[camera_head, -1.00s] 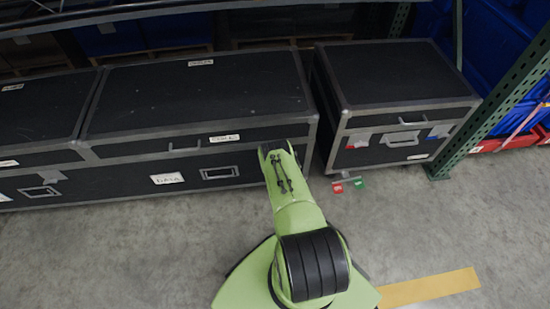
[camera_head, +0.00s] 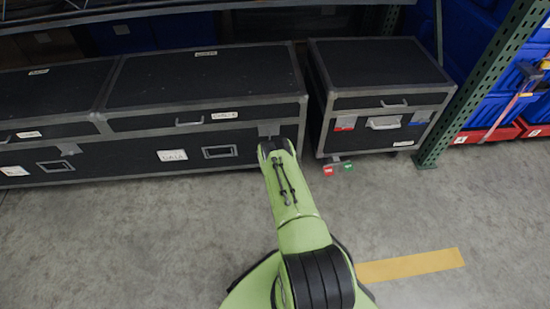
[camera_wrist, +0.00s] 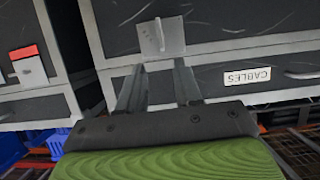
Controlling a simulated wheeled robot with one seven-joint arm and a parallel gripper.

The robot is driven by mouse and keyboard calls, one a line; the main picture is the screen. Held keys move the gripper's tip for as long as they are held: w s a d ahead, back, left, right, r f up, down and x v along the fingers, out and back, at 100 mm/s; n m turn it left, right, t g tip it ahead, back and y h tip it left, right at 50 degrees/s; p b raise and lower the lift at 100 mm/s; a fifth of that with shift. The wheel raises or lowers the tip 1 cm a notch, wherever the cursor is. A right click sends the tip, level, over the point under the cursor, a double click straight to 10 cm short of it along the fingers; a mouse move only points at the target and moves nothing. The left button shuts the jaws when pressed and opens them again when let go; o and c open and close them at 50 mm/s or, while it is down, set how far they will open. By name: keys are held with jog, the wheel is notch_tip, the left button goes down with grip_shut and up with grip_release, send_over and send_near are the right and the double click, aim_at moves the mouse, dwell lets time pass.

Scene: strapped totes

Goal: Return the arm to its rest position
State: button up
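My green arm (camera_head: 285,190) reaches forward from the bottom of the head view to the front of a long black case (camera_head: 205,75). My gripper (camera_wrist: 159,68) shows in the wrist view with its two grey fingers apart and nothing seen between them. Its fingertips lie near a grey metal latch plate (camera_wrist: 160,36) on a case front; I cannot tell whether they touch it. A grey plate (camera_head: 268,130) shows on the long case just above the arm's end.
A green rack post (camera_head: 470,95) and blue bins (camera_head: 500,85) are farther right. Bare concrete and a yellow floor stripe (camera_head: 410,265) lie in front.

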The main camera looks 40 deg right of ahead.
jog(key=shift+f, duration=0.1)
dwell(0.4)
jog(key=w+a+r+y, duration=0.1)
jog(key=w+a+r, duration=0.1)
jog(key=r, duration=0.6)
jog(key=w+a+r+n+g+y, duration=0.1)
jog(key=w+a+r, duration=0.15)
jog(key=r, duration=0.55)
jog(key=w+a+r, duration=0.2)
jog(key=w+r, duration=0.1)
jog(key=r, duration=0.6)
jog(key=s+a+r+y, duration=0.25)
jog(key=a+r, duration=0.35)
jog(key=r, duration=0.4)
jog(key=s+a+r+n+g+y, duration=0.1)
jog(key=s+a+r+n, duration=0.1)
jog(key=s+a+r, duration=0.55)
jog(key=s+a+r+n+g+y, duration=0.15)
jog(key=s+a+r, duration=0.35)
jog(key=s, duration=0.5)
jog(key=s+a+n+g, duration=0.1)
jog(key=s+a, duration=0.2)
jog(key=s, duration=0.7)
jog(key=s+a+n+g, duration=0.1)
jog(key=s+a, duration=0.2)
jog(key=s, duration=0.8)
notch_tip(320, 180, up, 17)
jog(key=p, duration=1.7)
jog(key=shift+w+y+p, duration=0.3)
